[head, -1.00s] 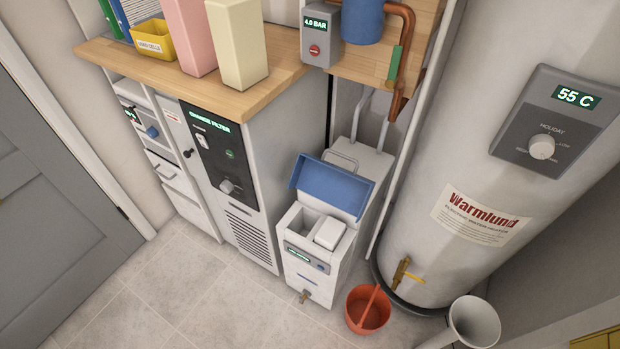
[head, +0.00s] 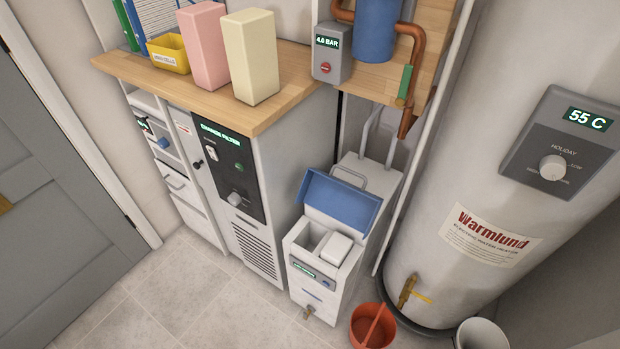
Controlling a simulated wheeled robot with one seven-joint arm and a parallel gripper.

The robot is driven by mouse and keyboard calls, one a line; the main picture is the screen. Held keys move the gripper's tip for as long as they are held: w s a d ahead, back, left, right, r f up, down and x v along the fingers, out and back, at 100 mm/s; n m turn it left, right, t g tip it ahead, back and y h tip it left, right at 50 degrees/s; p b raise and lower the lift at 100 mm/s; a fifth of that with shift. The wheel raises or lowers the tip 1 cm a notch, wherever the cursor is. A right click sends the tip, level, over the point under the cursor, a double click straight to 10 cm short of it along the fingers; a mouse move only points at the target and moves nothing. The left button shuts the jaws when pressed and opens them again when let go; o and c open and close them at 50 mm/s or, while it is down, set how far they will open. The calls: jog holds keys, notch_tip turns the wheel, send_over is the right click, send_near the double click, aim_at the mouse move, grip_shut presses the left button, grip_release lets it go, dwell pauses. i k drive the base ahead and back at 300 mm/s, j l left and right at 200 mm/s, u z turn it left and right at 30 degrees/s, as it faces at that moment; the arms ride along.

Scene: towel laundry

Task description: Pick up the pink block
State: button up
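The pink block (head: 203,46) is a tall, upright box standing on the wooden counter (head: 285,108), toward its back left part. A cream block (head: 250,56) of similar height stands just to its right, very close to it. A yellow bin (head: 168,54) with a label sits just to its left. My gripper is not in view.
Binders (head: 130,25) stand at the counter's left end. A grey pressure box (head: 331,52) and a blue canister (head: 377,30) with copper pipe are to the right. A white unit with an open blue lid (head: 341,196), an orange bucket (head: 373,326) and a large water heater (head: 480,170) stand below and right.

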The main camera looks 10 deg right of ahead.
aim_at(199, 25)
jog(key=i+j+z, duration=0.1)
jog(key=j, duration=0.35)
jog(key=i+j+z, duration=0.15)
jog(key=j, duration=0.35)
jog(key=i+j+z, duration=0.1)
jog(key=j, duration=0.35)
